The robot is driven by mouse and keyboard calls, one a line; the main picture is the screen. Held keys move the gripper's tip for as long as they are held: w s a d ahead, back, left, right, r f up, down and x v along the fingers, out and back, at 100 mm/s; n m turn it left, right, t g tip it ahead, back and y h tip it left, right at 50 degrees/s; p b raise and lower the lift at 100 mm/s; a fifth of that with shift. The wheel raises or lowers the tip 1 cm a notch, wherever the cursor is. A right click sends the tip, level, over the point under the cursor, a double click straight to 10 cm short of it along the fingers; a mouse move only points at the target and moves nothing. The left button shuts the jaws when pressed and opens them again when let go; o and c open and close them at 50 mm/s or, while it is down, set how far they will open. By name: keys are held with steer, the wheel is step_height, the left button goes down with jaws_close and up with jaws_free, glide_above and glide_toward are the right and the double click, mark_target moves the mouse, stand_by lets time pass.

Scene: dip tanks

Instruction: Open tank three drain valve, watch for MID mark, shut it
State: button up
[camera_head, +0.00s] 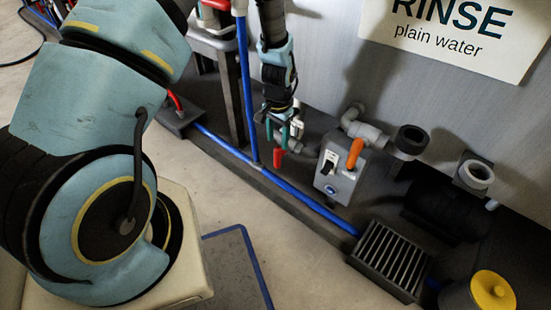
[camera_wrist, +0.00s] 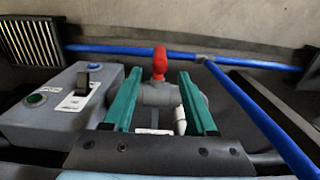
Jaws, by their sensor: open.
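A red valve handle (camera_head: 279,158) shows just below my gripper (camera_head: 284,128) in the head view. In the wrist view the red handle (camera_wrist: 160,62) sits on a grey valve body (camera_wrist: 159,94), with its knob pointing up the picture. My gripper's green fingers (camera_wrist: 159,76) are open, one on each side of the valve, with the handle between and slightly beyond their tips. I see no grip on it. A RINSE plain water sign (camera_head: 447,30) is on the grey tank wall (camera_head: 330,50). No tank number or MID mark shows.
A grey control box (camera_head: 338,178) with a switch stands right of the valve; an orange handle (camera_head: 355,152) is beside it. The box (camera_wrist: 62,108) is left in the wrist view. A blue pipe (camera_head: 300,200) and floor grate (camera_head: 393,258) lie in front. Open floor is nearer.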

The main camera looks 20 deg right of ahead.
mark_target(277, 158)
step_height(277, 158, down, 9)
steer(key=shift+f+b, duration=0.2)
steer(key=shift+b, duration=0.75)
jaws_close()
